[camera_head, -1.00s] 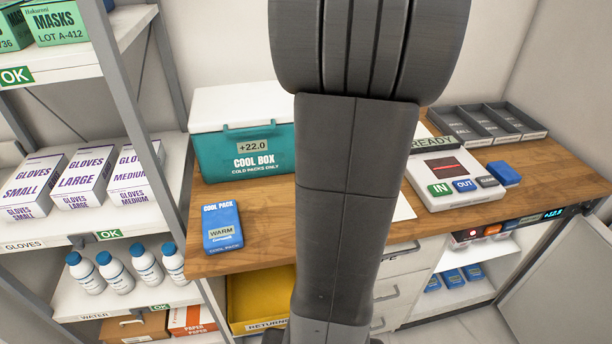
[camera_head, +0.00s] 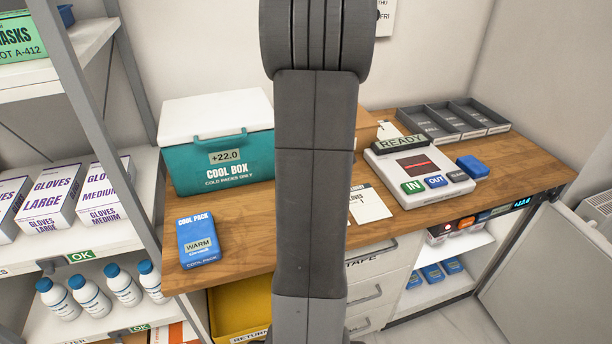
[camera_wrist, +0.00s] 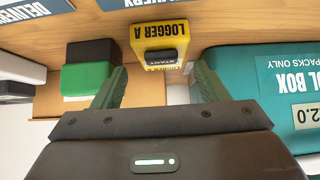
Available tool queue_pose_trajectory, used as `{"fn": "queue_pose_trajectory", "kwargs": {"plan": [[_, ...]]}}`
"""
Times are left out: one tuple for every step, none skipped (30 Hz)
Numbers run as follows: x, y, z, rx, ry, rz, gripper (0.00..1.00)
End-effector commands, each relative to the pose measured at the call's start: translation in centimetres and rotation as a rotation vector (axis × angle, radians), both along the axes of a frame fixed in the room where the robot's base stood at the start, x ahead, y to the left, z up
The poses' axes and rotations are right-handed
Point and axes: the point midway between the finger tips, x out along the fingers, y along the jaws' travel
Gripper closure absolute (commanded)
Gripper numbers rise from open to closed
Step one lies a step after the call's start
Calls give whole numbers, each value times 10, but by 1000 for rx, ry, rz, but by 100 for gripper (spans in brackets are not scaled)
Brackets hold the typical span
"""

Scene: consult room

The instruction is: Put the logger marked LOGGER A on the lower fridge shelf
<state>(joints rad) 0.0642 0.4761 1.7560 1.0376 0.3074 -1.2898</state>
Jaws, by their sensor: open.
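The yellow logger marked LOGGER A (camera_wrist: 158,38), with a black START button, sits on a wooden surface in the wrist view. My gripper (camera_wrist: 160,82) is open, with its two green fingers apart and the logger just beyond and between their tips. No contact shows. In the head view my arm stands across the middle, and neither my gripper nor the logger shows. The fridge is under the counter at right with its door (camera_head: 545,275) swung open. Its lower shelf (camera_head: 440,287) carries several blue packs. Its upper shelf (camera_head: 460,243) carries several small items.
A teal cool box (camera_head: 222,165) reading +22.0 and a blue cool pack (camera_head: 198,240) marked WARM stand on the counter. A READY device (camera_head: 418,172) stands at right beside grey trays (camera_head: 455,120). A black-and-green block (camera_wrist: 88,70) lies near the logger in the wrist view.

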Motion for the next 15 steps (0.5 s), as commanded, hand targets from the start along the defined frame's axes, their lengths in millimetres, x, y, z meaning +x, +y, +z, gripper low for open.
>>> {"fn": "queue_pose_trajectory", "kwargs": {"plan": [[3,2,-4,0,3,0,33],[6,3,-7,1,4,1,33],[9,5,-11,2,4,0,33],[12,6,-14,0,3,1,33],[14,8,-17,1,4,1,33],[17,9,-20,0,3,1,33],[20,9,-23,1,2,0,33],[22,10,-25,1,2,0,33],[24,11,-27,0,1,1,33],[26,11,-28,0,0,0,33],[27,12,-30,0,1,0,33],[28,12,-31,0,1,0,33],[28,12,-32,0,1,0,33],[29,12,-32,-1,1,1,33],[29,12,-32,-1,1,1,33]]}}
